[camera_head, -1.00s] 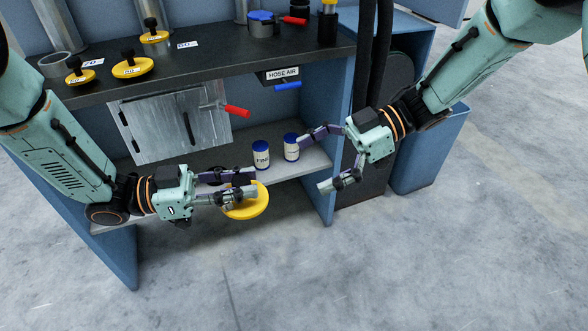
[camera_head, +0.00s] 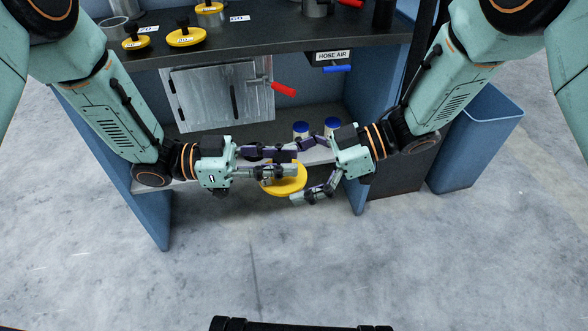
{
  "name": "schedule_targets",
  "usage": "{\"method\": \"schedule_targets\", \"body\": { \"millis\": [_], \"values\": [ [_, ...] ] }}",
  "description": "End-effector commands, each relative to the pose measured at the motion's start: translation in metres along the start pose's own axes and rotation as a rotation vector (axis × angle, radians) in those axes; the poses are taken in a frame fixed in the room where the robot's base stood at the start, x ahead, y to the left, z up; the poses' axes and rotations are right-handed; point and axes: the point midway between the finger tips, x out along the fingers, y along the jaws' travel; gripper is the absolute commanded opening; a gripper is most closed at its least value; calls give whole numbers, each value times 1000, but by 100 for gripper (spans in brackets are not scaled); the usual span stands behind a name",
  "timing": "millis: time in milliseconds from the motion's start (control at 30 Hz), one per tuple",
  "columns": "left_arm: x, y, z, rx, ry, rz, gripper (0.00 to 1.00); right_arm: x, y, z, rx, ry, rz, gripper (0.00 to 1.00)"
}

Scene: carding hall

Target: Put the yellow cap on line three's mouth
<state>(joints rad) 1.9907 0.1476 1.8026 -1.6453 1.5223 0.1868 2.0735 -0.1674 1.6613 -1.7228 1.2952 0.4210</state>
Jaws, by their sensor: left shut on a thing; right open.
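My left gripper (camera_head: 292,163) is shut on a yellow cap (camera_head: 287,184), a round disc held in front of the bench's lower shelf. Its fingers hide part of the cap. My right gripper (camera_head: 299,173) is open beside the cap, its two fingers pointing left above and below the disc's right side; I cannot tell whether they touch it. An open grey pipe mouth (camera_head: 119,28) stands at the bench's back left, and another pipe (camera_head: 315,8) is cut off by the top edge. I cannot tell which is line three.
Yellow knobbed caps (camera_head: 187,38) lie on the dark bench top (camera_head: 265,45) near number cards. A blue bin (camera_head: 480,140) stands right.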

Motion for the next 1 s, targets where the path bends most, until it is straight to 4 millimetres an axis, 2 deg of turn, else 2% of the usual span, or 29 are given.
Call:
{"method": "schedule_targets", "body": {
  "millis": [167,800,833,1000],
  "values": [
    [0,0,0,1,1,0,0,0,0,0,0,0,0,99],
    [0,0,0,0,1,0,0,0,0,0,0,0,1,45],
    [0,0,0,0,1,0,28,-1,0,0,-1,1,1,44],
    [0,0,0,0,1,0,42,0,0,0,-1,1,1,44]
  ]
}}
